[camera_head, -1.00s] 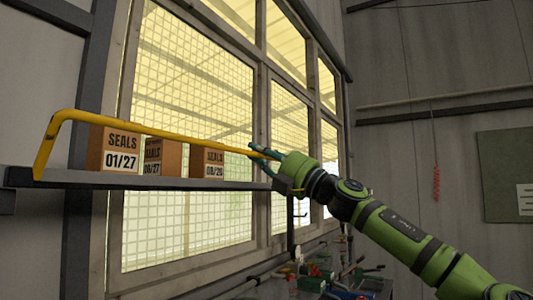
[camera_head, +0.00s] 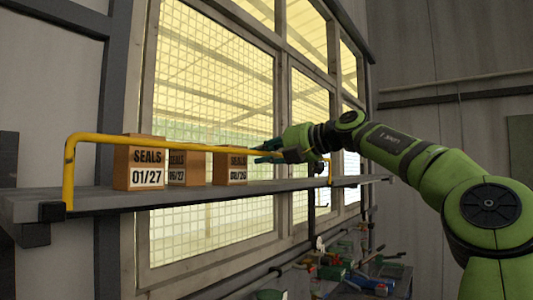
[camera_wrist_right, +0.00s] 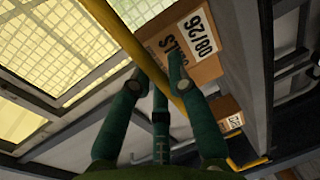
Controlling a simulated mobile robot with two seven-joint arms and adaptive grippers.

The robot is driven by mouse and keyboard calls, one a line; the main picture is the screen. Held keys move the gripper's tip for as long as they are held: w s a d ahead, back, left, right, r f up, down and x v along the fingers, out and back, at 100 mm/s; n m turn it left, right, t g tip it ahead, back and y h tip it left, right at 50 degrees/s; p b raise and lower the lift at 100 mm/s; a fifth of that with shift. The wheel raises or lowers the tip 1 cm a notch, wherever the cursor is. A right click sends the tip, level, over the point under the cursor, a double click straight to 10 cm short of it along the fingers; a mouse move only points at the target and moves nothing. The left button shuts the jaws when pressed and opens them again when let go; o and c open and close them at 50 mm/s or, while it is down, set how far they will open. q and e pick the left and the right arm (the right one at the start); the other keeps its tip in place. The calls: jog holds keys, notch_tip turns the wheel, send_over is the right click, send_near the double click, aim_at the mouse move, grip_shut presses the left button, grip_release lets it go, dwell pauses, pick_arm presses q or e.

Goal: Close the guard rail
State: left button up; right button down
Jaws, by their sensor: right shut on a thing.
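The guard rail (camera_head: 105,138) is a yellow bar with bent ends along the front of a grey shelf (camera_head: 112,204). In the head view its bar runs nearly level in front of the boxes. Its left leg comes down at the shelf's near end, and a short yellow leg shows right of my gripper. My right gripper (camera_head: 266,152), with dark green fingers, is shut on the bar near its right end. The wrist view shows the fingers (camera_wrist_right: 163,78) around the yellow bar (camera_wrist_right: 118,30). My left gripper is not in view.
Three cardboard SEALS boxes stand on the shelf behind the rail: 01/27 (camera_head: 139,163), a partly hidden one (camera_head: 185,168) and 08/26 (camera_head: 229,167). A meshed window (camera_head: 205,90) is behind them. Tools and parts (camera_head: 335,270) lie below at the right.

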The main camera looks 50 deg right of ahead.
dwell(0.4)
jog(key=c, duration=1.1)
grip_release()
jog(key=shift+c, duration=0.2)
jog(key=shift+d, duration=0.1)
jog(key=s+d+r, duration=0.1)
jog(key=s+r, duration=0.1)
jog(key=s, duration=0.9)
jog(key=shift+s, duration=0.4)
